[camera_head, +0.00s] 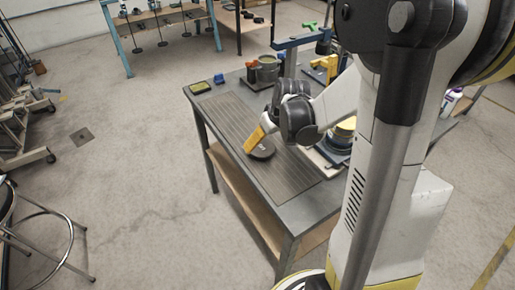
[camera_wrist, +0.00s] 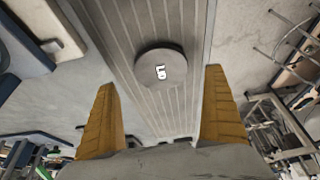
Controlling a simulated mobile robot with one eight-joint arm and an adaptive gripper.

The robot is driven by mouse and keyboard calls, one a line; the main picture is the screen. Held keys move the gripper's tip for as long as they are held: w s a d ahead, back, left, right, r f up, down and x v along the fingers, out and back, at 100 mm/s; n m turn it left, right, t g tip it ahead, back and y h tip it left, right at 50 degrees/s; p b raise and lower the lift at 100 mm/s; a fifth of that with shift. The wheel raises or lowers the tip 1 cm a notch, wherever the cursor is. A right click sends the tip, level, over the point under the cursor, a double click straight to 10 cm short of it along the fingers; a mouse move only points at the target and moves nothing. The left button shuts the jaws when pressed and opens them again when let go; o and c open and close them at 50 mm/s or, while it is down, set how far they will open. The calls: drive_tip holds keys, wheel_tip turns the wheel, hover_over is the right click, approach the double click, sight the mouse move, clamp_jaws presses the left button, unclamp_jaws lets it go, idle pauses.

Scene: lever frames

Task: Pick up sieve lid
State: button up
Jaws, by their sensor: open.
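The sieve lid appears to be the flat, round dark grey disc (camera_head: 263,151) lying on the ribbed mat on the workbench. In the wrist view, the disc (camera_wrist: 160,66) shows a white marking on its top and lies ahead of the fingers, roughly centred between them. My gripper (camera_wrist: 161,82) has its two yellow fingers spread wide with nothing between them. In the head view, my gripper (camera_head: 255,139) comes down over the disc and hides part of it. Whether the fingers touch the disc is unclear.
The ribbed mat (camera_head: 225,120) runs along the bench's left side. Cylindrical containers (camera_head: 268,68) stand behind.

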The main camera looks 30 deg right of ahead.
sight(262, 147)
drive_tip(key=b+x, duration=0.3)
drive_tip(key=x, duration=0.2)
drive_tip(key=shift+w+a+f, duration=0.1)
drive_tip(key=shift+w+f, duration=0.1)
drive_tip(key=shift+f, duration=0.15)
drive_tip(key=shift+r, duration=0.1)
drive_tip(key=c, duration=1.3)
